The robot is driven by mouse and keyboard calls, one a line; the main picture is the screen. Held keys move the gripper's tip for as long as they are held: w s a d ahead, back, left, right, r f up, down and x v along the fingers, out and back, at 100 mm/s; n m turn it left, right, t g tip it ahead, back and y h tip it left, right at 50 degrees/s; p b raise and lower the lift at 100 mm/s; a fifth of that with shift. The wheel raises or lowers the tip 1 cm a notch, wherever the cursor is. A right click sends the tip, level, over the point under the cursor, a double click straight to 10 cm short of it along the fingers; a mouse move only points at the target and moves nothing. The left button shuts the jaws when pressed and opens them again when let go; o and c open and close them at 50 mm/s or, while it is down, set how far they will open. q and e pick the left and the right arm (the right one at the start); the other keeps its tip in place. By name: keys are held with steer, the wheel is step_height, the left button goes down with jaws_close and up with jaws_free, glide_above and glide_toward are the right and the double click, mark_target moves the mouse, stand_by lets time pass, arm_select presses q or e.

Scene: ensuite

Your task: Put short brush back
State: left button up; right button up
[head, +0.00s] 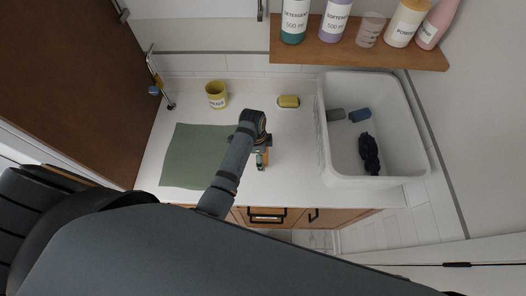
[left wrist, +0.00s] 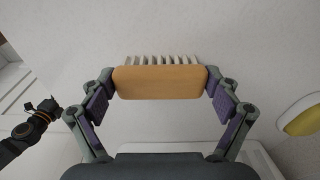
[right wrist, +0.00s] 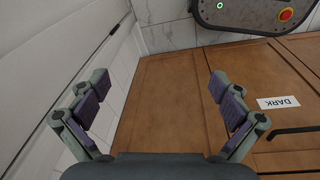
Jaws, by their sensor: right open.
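A short brush (left wrist: 160,82) with a plain wooden back and pale bristles sits between the fingertips of my left gripper (left wrist: 160,80) in the left wrist view. The fingers press on its two ends. In the head view my left gripper (head: 263,150) is over the white counter, just right of the green mat (head: 195,155), and only a little of the brush (head: 261,160) shows below it. My right gripper (right wrist: 160,95) is open and empty in the right wrist view, facing wooden cabinet fronts (right wrist: 165,95).
A yellow cup (head: 216,95) and a yellow-and-white item (head: 289,102) stand at the back of the counter (head: 245,88). A white basin (head: 402,150) with dark cloths is at right. Bottles line a wooden shelf (head: 360,55) above. A metal stand (head: 157,80) is at back left.

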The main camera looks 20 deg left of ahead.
arm_select(q)
steer(key=shift+o, duration=0.7)
steer(key=shift+s+a+r, duration=0.2)
steer(key=shift+s+r, duration=0.05)
steer(key=shift+s, duration=0.3)
steer(key=shift+w, duration=0.15)
steer(key=shift+w+d+f, duration=0.1)
steer(key=shift+w, duration=0.05)
steer(key=r, duration=0.4)
steer(key=shift+a, duration=0.25)
step_height(320, 180, up, 8)
steer(key=a, duration=0.1)
steer(key=shift+s, duration=0.25)
arm_select(e)
steer(key=s, duration=0.4)
steer(key=shift+a+f, duration=0.1)
steer(key=shift+w, duration=0.25)
arm_select(q)
steer(key=shift+f, duration=0.1)
